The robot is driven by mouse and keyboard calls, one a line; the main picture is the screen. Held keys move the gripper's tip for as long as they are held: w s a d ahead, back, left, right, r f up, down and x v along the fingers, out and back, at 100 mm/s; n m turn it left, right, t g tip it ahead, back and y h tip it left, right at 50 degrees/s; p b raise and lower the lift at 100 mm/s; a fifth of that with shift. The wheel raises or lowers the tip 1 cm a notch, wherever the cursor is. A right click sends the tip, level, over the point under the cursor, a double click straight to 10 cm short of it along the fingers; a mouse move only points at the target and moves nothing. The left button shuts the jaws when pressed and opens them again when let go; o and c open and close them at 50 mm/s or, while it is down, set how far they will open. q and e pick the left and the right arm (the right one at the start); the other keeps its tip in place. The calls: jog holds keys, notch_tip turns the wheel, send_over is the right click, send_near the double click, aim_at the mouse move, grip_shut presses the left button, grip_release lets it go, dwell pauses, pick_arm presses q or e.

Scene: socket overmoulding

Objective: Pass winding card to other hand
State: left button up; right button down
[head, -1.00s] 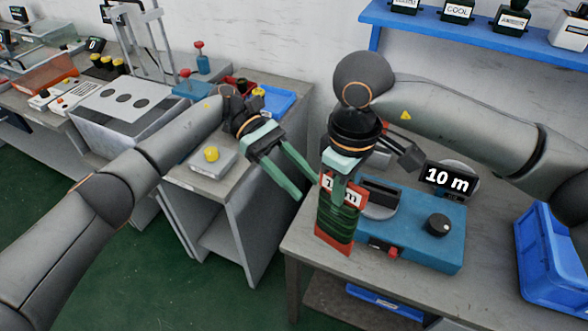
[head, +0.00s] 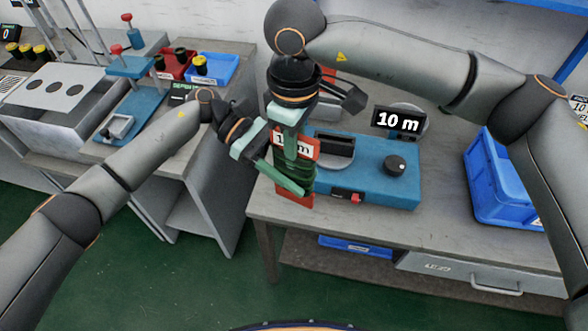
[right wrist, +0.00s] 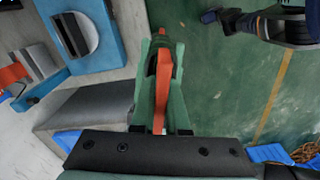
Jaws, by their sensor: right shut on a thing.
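The winding card (head: 307,174) is a flat orange-red card wound with green wire, with a white label that is partly covered. My right gripper (head: 291,142) is shut on its upper part from above and holds it upright at the table's left front edge. In the right wrist view the card (right wrist: 161,95) shows edge-on between the right gripper's green fingers (right wrist: 161,60). My left gripper (head: 283,166) comes in from the left, with its fingers apart at the card. One finger crosses the card's lower front; the other is partly hidden. Contact is unclear.
A blue winding machine (head: 375,165) with a black knob and a 10 m display (head: 398,121) stands just behind the card. A blue crate (head: 490,185) is at the right of the table. A side bench (head: 60,130) holds red and blue bins.

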pick_arm(q)
grip_shut()
dwell(1.2)
jog(key=shift+r, duration=0.1)
pick_arm(e)
jog(key=c, duration=0.8)
grip_release()
jog(key=shift+c, duration=0.2)
jog(key=shift+r, duration=0.1)
